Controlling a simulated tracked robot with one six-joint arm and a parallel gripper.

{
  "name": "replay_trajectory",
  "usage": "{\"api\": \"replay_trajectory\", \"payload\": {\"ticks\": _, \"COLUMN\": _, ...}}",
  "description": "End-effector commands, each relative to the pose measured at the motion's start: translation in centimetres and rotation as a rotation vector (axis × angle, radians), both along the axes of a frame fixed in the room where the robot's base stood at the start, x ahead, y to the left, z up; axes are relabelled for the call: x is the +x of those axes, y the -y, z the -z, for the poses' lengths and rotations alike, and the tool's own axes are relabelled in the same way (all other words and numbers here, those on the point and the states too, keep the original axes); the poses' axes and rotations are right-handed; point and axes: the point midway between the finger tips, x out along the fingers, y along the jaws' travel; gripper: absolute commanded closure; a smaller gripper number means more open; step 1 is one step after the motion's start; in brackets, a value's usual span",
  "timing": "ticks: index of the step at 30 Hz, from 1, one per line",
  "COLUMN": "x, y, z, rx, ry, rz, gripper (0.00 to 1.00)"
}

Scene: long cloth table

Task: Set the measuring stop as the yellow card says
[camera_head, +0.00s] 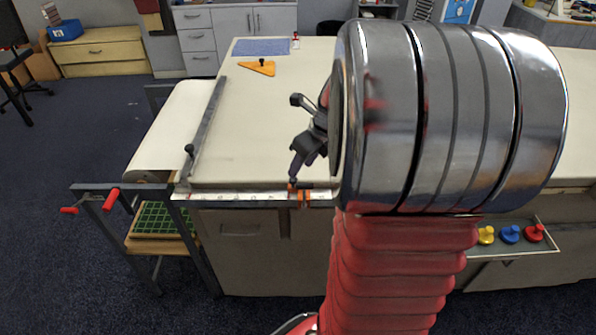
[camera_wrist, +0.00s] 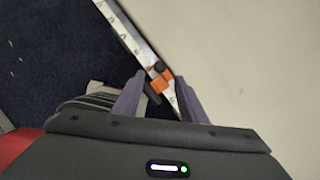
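The measuring stop (camera_head: 304,196) is a small orange piece with a dark knob on the ruler (camera_head: 235,196) along the table's front edge. In the wrist view the stop (camera_wrist: 163,83) sits between the tips of my gripper (camera_wrist: 160,79), with the white ruler (camera_wrist: 124,30) running up and left. The two fingers are apart, one on each side of the stop; I cannot tell whether either touches it. In the head view my gripper (camera_head: 293,179) is just above the stop, partly hidden by my arm. The ruler's numbers are too small to read. I see no yellow card.
The long cream table (camera_head: 255,130) carries a dark bar (camera_head: 208,125) with a knob, an orange triangle (camera_head: 258,68) and a blue mat (camera_head: 261,47). A stand with red handles (camera_head: 111,199) is at left. Yellow, blue and red knobs (camera_head: 510,234) sit at right.

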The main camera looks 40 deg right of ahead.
Motion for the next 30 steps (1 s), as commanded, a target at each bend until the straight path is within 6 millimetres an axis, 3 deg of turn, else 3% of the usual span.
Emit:
{"api": "replay_trajectory", "payload": {"ticks": 6, "x": -1.5, "y": 0.2, "z": -3.6, "rx": -0.003, "ry": 0.002, "rz": 0.001, "gripper": 0.62}}
{"api": "replay_trajectory", "payload": {"ticks": 12, "x": -2.4, "y": 0.3, "z": -5.8, "rx": -0.002, "ry": 0.001, "rz": 0.000, "gripper": 0.62}}
{"api": "replay_trajectory", "payload": {"ticks": 30, "x": -2.6, "y": 0.2, "z": -6.2, "rx": 0.000, "ry": -0.001, "rz": -0.001, "gripper": 0.62}}
